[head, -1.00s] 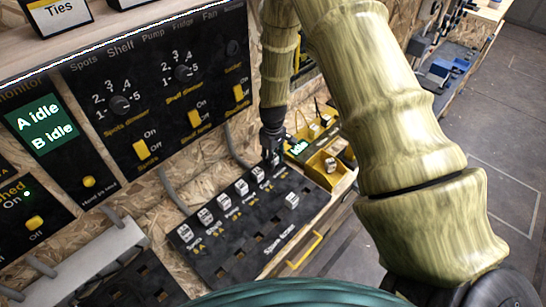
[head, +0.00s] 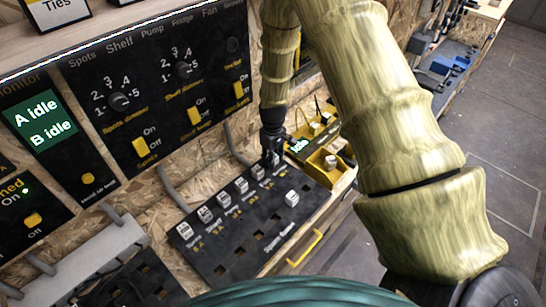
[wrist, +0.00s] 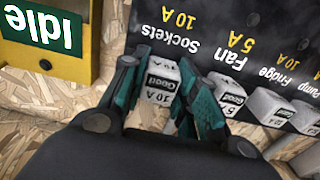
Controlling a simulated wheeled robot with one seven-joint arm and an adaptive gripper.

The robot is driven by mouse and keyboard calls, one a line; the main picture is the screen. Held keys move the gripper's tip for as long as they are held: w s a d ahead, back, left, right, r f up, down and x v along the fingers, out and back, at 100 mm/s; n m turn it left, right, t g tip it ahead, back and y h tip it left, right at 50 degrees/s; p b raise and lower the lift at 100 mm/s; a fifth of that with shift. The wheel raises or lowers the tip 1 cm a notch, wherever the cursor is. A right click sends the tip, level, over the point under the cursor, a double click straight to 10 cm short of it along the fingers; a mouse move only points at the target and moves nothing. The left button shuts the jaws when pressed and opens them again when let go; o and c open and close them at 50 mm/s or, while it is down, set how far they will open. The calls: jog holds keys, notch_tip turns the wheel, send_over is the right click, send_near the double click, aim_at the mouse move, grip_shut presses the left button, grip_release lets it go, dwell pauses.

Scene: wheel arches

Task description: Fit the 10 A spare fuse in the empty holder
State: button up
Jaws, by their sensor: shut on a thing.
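My gripper (wrist: 160,78) is shut on a white fuse (wrist: 157,96) marked "10 A" and "Good" in the wrist view. The held fuse is at the "Sockets 10 A" label (wrist: 178,28) on the black fuse panel (wrist: 215,28). I cannot tell whether it is fully seated. In the head view my gripper (head: 272,155) is at the far end of the row of fuses on the panel (head: 217,247), and it hides the held fuse. Another fuse (head: 291,198) stands in the spare rows, among empty slots.
A fuse in the Fan place (wrist: 226,92) stands close beside my right finger, with more fuses beyond it. A yellow tester with a green "Idle" screen (head: 299,146) and a yellow bin (head: 320,171) stand past the panel's far end. A switch board (head: 160,90) rises behind.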

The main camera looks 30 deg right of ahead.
jog(key=shift+f, duration=0.2)
dwell(0.6)
jog(key=o, duration=1.6)
jog(key=shift+c, duration=0.2)
jog(key=shift+r, duration=0.15)
jog(key=shift+r+p, duration=2.85)
jog(key=shift+r, duration=1.55)
